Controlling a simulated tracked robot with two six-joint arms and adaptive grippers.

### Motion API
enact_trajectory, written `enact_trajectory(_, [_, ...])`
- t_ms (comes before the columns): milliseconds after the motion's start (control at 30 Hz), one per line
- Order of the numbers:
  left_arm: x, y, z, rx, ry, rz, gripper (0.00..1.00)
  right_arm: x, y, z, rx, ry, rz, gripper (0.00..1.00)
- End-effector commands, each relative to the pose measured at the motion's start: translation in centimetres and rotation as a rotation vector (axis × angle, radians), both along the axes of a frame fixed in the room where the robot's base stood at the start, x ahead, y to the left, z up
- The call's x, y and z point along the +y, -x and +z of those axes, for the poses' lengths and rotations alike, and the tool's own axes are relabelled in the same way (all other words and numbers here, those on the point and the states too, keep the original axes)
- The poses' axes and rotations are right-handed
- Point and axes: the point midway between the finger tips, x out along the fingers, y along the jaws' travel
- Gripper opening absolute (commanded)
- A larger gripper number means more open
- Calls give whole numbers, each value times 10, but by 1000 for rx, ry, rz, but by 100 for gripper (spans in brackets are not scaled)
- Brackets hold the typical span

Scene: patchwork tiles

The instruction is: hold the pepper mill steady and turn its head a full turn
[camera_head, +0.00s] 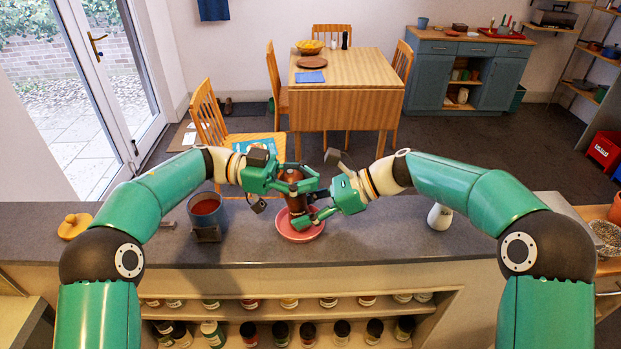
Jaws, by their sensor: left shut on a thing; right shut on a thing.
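The brown pepper mill (296,203) stands upright at the middle of the grey counter, at the pink dish (316,231). Whether its foot rests in the dish or behind it is hard to tell. My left gripper (298,182) is shut on the mill's upper part, near its head. My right gripper (307,214) is lower, shut on the mill's body just above the dish. The fingers of both grippers hide much of the mill, and the two grippers are close together.
A small white vase (440,216) stands to the right. Shelves with several jars (248,333) are below the counter. A wooden table (350,85) stands behind.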

Motion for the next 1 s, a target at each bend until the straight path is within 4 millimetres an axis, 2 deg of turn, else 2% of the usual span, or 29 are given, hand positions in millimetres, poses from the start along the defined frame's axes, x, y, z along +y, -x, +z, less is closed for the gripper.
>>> enact_trajectory(400, [2, 3, -4, -3, -11, -165, 0, -1, 1, -2, 1, 3, 3, 22])
enact_trajectory(1000, [3, 5, -6, -1, -17, -196, 0, 0, 1, -1, 1, 1, 2, 22])
